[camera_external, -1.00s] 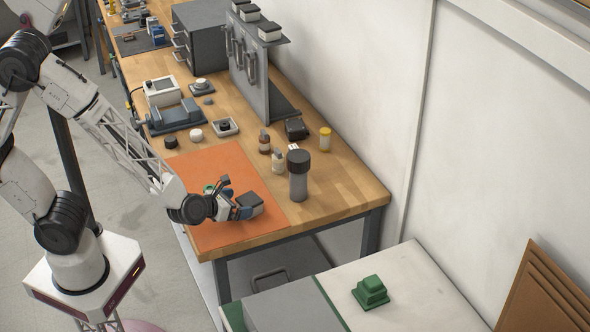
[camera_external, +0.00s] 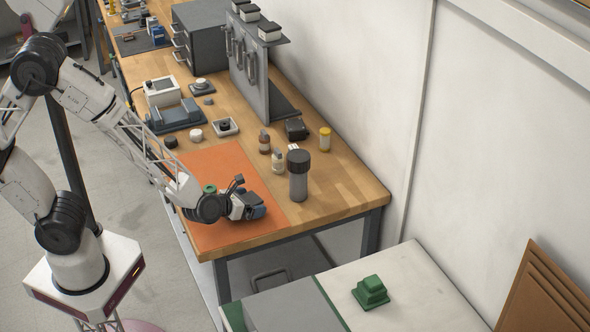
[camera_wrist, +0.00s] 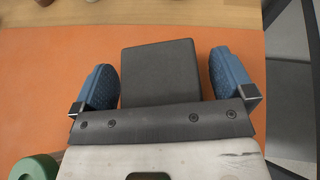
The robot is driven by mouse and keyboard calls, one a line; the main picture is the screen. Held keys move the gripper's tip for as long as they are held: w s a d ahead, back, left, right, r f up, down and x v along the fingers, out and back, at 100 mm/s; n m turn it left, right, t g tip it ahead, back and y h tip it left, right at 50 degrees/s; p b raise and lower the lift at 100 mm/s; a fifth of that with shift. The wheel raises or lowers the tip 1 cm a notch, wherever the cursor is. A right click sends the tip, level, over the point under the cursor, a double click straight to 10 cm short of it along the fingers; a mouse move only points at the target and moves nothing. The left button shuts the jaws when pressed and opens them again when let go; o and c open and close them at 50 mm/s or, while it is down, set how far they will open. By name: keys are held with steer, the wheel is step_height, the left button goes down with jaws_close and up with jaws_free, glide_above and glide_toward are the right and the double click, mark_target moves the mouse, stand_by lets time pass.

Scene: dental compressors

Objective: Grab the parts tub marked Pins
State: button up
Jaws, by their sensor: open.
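A dark grey, flat-topped box (camera_wrist: 160,72) lies on the orange mat (camera_wrist: 70,60), and no marking on it can be read, so I cannot tell if it is the Pins tub. My gripper (camera_wrist: 163,62) is open, with one blue-padded finger to each side of the box and a gap showing on both sides. The box's near end is hidden behind my gripper's dark front plate. In the external view my gripper (camera_external: 258,207) is low over the front right of the mat and mostly covers the box.
A green round thing (camera_wrist: 35,167) sits close to my wrist, on the mat's left side. Dark-topped small tubs (camera_external: 270,31) sit on the rack. The mat's back is clear.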

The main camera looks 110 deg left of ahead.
mark_target(249, 199)
stand_by(0.3)
steer(key=c, duration=1.1)
steer(key=shift+r, duration=5)
